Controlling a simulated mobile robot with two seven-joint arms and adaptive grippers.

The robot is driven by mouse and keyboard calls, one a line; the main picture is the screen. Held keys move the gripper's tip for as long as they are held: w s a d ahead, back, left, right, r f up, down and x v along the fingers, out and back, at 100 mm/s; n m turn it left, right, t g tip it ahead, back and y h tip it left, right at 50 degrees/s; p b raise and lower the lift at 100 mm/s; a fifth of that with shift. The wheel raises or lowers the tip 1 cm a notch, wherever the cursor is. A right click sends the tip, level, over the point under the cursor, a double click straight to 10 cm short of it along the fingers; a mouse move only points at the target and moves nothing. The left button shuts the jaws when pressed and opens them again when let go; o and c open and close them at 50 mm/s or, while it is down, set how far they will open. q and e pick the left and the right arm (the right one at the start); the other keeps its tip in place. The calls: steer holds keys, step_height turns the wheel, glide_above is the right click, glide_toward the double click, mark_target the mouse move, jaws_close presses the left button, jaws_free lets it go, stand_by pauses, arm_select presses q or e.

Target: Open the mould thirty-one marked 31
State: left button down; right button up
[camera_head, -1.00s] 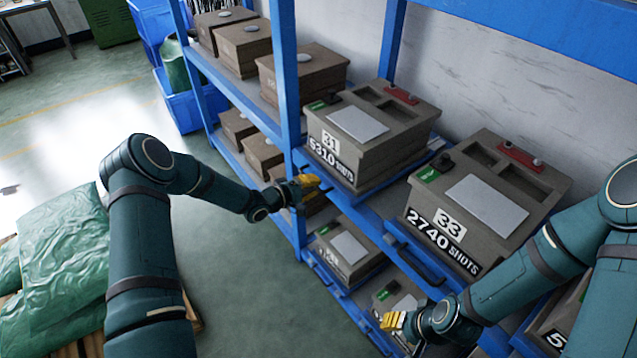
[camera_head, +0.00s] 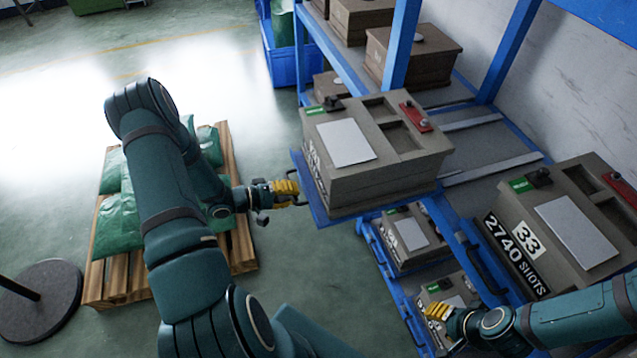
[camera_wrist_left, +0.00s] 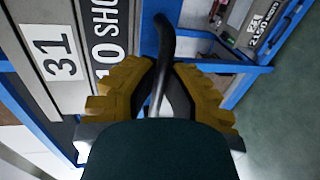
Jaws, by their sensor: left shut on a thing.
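Mould 31 (camera_head: 375,172) is a grey-brown box with a pale plate, two recesses, a black knob and a red clamp (camera_head: 415,116) on top. Its lid is on. It sits on a blue sliding tray (camera_head: 313,205) that is drawn out from the shelf. Its white 31 label (camera_wrist_left: 52,52) shows in the left wrist view. My left gripper (camera_head: 288,190) is shut on the tray's dark handle (camera_wrist_left: 163,45), at the tray's front. My right gripper (camera_head: 437,312) is low, in front of the lower shelf and apart from mould 31; its finger gap is unclear.
Mould 33 (camera_head: 555,235) stands on the shelf to the right. Smaller moulds (camera_head: 408,237) sit on the level below. Bare shelf rails (camera_head: 490,160) lie behind the tray. A pallet (camera_head: 240,235) with green sacks stands on the floor at left.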

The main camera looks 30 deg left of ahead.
arm_select(q)
steer(key=v, duration=0.2)
steer(key=shift+s+a+f, duration=0.2)
steer(key=shift+s+a, duration=0.1)
steer(key=shift+s, duration=0.05)
steer(key=c, duration=1)
jaws_free()
steer(key=v, duration=1.2)
steer(key=shift+s, duration=0.1)
